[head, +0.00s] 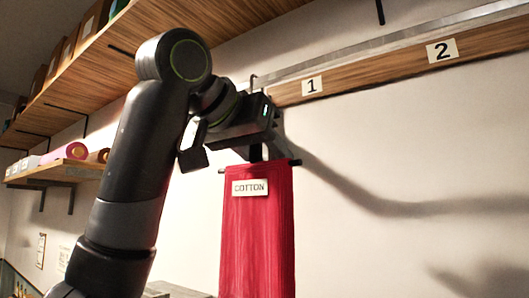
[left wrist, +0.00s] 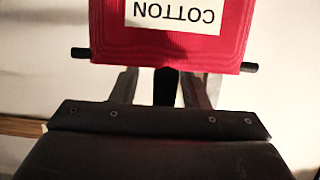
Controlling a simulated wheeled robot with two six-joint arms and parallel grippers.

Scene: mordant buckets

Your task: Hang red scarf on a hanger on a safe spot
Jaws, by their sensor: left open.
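A red scarf (head: 257,235) with a "COTTON" label (head: 249,187) hangs straight down from a dark hanger bar (head: 293,162). The scarf also shows in the left wrist view (left wrist: 110,35). A thin hook (head: 253,80) shows above my left gripper (head: 257,148), at the metal-edged wall rail (head: 380,67); my gripper hides most of its contact with the rail. In the left wrist view the hanger's black stem (left wrist: 165,88) stands between the spread fingers of my left gripper (left wrist: 162,88). The jaws are open around it. My right gripper is out of view.
Number plates "1" (head: 312,85) and "2" (head: 442,51) sit on the rail to the right of the scarf. A wooden shelf (head: 110,60) overhangs my left arm. A small shelf (head: 62,171) with a pink roll stands at left. The wall below the rail is clear.

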